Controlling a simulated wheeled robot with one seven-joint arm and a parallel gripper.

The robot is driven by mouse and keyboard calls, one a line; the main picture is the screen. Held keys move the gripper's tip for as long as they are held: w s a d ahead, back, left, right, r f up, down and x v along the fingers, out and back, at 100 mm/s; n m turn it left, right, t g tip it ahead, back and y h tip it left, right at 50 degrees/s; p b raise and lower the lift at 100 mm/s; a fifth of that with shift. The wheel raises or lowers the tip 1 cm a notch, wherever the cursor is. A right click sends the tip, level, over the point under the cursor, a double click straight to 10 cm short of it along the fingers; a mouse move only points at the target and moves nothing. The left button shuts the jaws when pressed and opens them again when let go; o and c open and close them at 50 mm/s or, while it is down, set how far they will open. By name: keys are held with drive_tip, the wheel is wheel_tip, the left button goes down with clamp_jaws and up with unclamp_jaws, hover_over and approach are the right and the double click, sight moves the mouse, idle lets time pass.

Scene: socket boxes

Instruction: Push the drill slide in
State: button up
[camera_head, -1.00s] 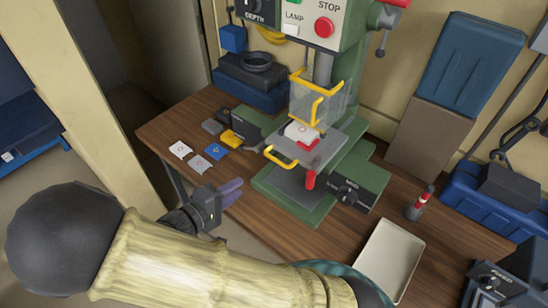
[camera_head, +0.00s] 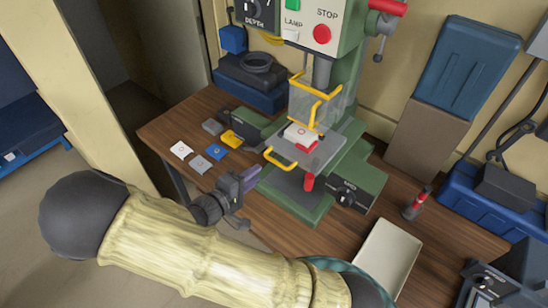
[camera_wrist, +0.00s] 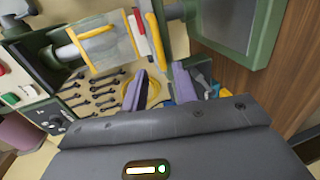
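The drill press (camera_head: 345,115) stands on the wooden bench. Its grey slide (camera_head: 326,152) carries a white and red workpiece (camera_head: 300,135) and has a yellow handle (camera_head: 278,159) at its front left. The slide sticks out toward the front of the press, below the clear guard with a yellow frame (camera_head: 318,100). My gripper (camera_head: 252,180) is left of and below the handle, apart from it. In the wrist view my gripper (camera_wrist: 161,88) shows two purple fingers spread apart, with nothing held between them. The guard also shows in the wrist view (camera_wrist: 105,48).
Several small coloured plates (camera_head: 215,152) lie on the bench at left. A black-knobbed box (camera_head: 347,195) adjoins the press base. A red-topped bottle (camera_head: 418,203) and a pale tray (camera_head: 386,258) are at right. Blue boxes (camera_head: 250,85) stand behind.

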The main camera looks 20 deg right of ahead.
sight(273, 162)
drive_tip(key=p+x, duration=0.2)
drive_tip(key=x, duration=0.6)
drive_tip(key=shift+w+d+p, duration=0.15)
drive_tip(key=shift+d+p, duration=0.15)
drive_tip(key=shift+p, duration=0.1)
drive_tip(key=shift+w+d+f, duration=0.2)
drive_tip(key=shift+w+d, duration=0.1)
drive_tip(key=shift+d, duration=0.05)
clamp_jaws()
